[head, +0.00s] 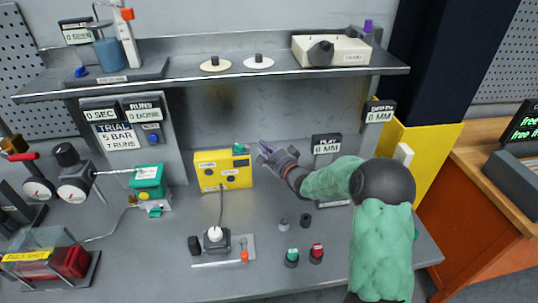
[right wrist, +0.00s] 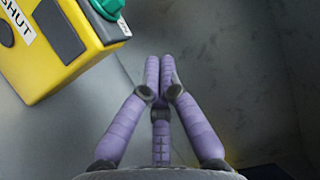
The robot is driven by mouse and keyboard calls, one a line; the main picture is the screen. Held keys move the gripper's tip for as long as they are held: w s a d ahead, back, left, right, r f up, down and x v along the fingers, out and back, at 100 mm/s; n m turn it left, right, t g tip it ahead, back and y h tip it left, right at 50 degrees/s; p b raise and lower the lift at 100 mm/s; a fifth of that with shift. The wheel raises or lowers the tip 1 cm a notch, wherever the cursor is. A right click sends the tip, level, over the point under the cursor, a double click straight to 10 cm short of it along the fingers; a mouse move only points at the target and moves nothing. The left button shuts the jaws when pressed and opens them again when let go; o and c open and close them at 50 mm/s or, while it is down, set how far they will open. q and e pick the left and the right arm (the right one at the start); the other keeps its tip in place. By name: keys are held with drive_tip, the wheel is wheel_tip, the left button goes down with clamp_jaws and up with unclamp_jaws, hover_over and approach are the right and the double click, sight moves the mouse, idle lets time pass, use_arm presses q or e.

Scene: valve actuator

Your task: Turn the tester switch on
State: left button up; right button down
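The yellow tester box (head: 236,180) stands on the bench's grey top near the middle, with dark round sockets and small labels on its front. A teal-green switch knob (head: 240,149) sits at its upper right. In the right wrist view the yellow box (right wrist: 48,70) fills the upper left, with a "SHUT" label and part of the teal knob (right wrist: 107,8). My right gripper (head: 262,149) is just right of the box, apart from the knob. Its purple fingers (right wrist: 158,65) are together with nothing between them. My left gripper is out of view.
A white-topped plug device (head: 215,237) with a cable stands in front of the box. Green (head: 292,254) and red (head: 316,251) buttons are at the front. A shelf (head: 190,76) runs above. Gauges and a green-topped valve (head: 148,180) are on the left.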

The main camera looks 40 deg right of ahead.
sight(239, 147)
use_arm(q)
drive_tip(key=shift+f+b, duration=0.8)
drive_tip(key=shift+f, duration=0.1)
use_arm(e)
drive_tip(key=shift+w+a, duration=1.65)
drive_tip(key=shift+a, duration=0.1)
